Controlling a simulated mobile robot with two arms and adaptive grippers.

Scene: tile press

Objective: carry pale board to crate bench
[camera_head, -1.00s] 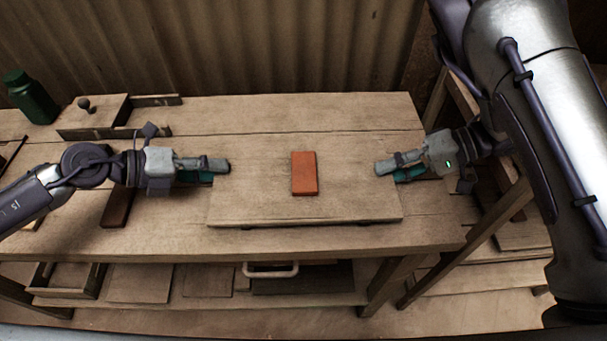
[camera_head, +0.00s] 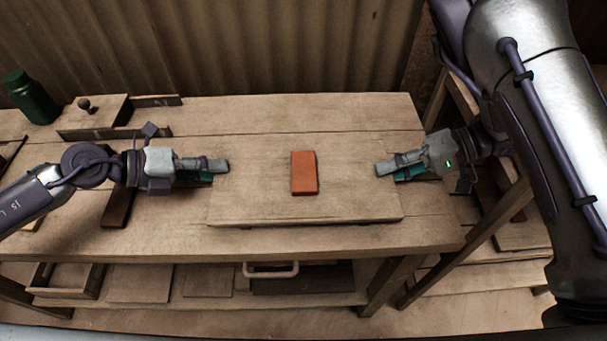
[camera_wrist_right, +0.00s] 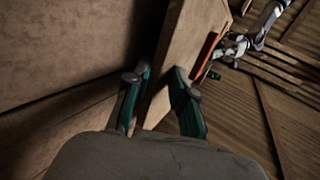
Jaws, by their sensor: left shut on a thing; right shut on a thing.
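The pale board (camera_head: 255,203) is a wide wooden slab over the bench, with an orange-red tile (camera_head: 304,173) lying on its middle. My left gripper (camera_head: 222,168) is shut on the board's left edge. My right gripper (camera_head: 383,170) is shut on its right edge. In the right wrist view the board (camera_wrist_right: 188,42) runs between the two teal-padded fingers of the right gripper (camera_wrist_right: 160,100), and the tile (camera_wrist_right: 206,54) shows as a thin orange strip. The board looks roughly level. A dark line shows under its front edge; I cannot tell how far it is above the bench.
The workbench (camera_head: 270,112) has free room behind the board. A dark green bottle (camera_head: 32,98) and a wooden box with a knob (camera_head: 95,112) stand at the back left. A dark bar (camera_head: 117,208) lies near the left gripper. A lower shelf (camera_head: 210,300) holds trays and panels.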

